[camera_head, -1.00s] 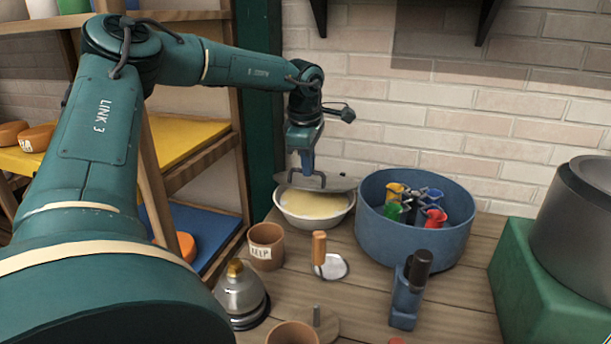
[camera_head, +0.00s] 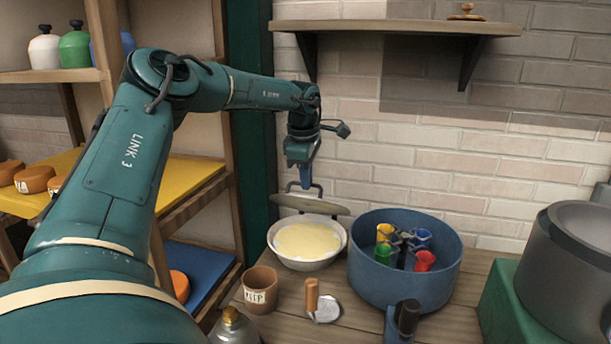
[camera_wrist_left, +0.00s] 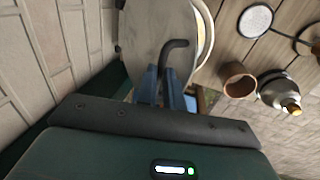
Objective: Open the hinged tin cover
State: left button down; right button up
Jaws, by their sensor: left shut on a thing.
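The hinged tin cover (camera_head: 311,205) is a grey disc with a dark bent handle (camera_head: 319,190). It stands raised and tilted at the back of a white bowl (camera_head: 282,255) that holds something pale yellow. My left gripper (camera_head: 305,184) is above the cover, shut on its handle. In the left wrist view the cover (camera_wrist_left: 150,30) lies just ahead of my left gripper (camera_wrist_left: 166,84), with the handle at the fingers. The hinge cannot be made out. My right gripper is not in view.
A blue tub (camera_head: 395,275) with coloured cups stands right of the bowl. A brown labelled cup (camera_head: 261,290) and a wooden-handled tool (camera_head: 312,297) are in front. A wall shelf (camera_head: 395,27) hangs above. A grey pot (camera_head: 568,265) stands at right.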

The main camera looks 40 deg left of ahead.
pick_arm(q)
jog(key=shift+a+f, duration=0.1)
jog(key=shift+f, duration=0.3)
jog(key=c, duration=1.9)
grip_release()
jog(key=shift+w+f, duration=0.1)
jog(key=shift+f, duration=0.05)
jog(key=shift+o, duration=0.9)
jog(key=shift+w+a+f, duration=0.15)
jog(key=shift+w+f, duration=0.05)
jog(key=shift+w, duration=0.1)
jog(key=shift+o, duration=1)
jog(key=shift+s+r, duration=0.15)
jog(key=shift+r, duration=0.3)
jog(key=v, duration=1.3)
